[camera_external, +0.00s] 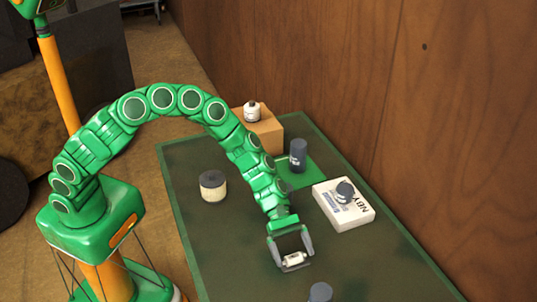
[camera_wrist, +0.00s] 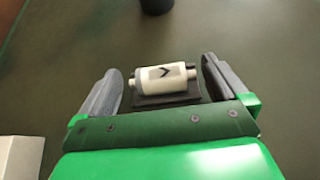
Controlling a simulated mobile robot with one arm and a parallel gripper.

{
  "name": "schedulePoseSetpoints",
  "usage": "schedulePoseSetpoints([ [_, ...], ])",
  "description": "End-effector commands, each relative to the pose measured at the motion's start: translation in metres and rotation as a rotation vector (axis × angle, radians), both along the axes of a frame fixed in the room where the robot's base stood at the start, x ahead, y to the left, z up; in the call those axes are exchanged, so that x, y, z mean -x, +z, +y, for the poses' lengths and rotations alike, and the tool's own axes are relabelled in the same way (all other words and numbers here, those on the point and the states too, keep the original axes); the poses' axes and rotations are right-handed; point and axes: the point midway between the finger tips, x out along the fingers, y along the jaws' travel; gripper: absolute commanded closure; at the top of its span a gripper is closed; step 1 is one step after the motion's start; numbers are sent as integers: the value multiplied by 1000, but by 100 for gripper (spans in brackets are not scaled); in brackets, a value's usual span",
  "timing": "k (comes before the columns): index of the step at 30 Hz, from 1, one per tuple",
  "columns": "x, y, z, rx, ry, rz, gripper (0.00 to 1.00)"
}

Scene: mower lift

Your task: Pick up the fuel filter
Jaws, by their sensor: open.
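The fuel filter (camera_external: 294,259) is a small white cylinder with a short nozzle at each end and a dark arrow mark. My gripper (camera_external: 291,259) is open, with one finger beyond each end of the filter. In the wrist view the filter (camera_wrist: 162,78) lies between the two fingers of my gripper (camera_wrist: 163,88), with gaps at both sides. A dark patch shows under it there; I cannot tell whether it is a pad or shadow.
A white labelled box (camera_external: 350,215) with a dark part on top stands right of my gripper. A dark cylinder (camera_external: 320,293) stands close in front. A cream canister (camera_external: 213,187) stands left, a dark can (camera_external: 298,154) on a green mat behind. A wooden wall (camera_external: 440,130) borders the right.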

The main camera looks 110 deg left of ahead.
Motion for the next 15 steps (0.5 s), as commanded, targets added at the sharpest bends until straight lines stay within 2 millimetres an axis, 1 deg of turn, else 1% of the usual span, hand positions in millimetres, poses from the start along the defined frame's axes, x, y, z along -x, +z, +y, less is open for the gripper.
schedulePoseSetpoints([
  [4,0,0,0,0,0,0,0],
  [13,0,0,0,1,0,1,46],
  [15,0,0,0,1,0,1,47],
])
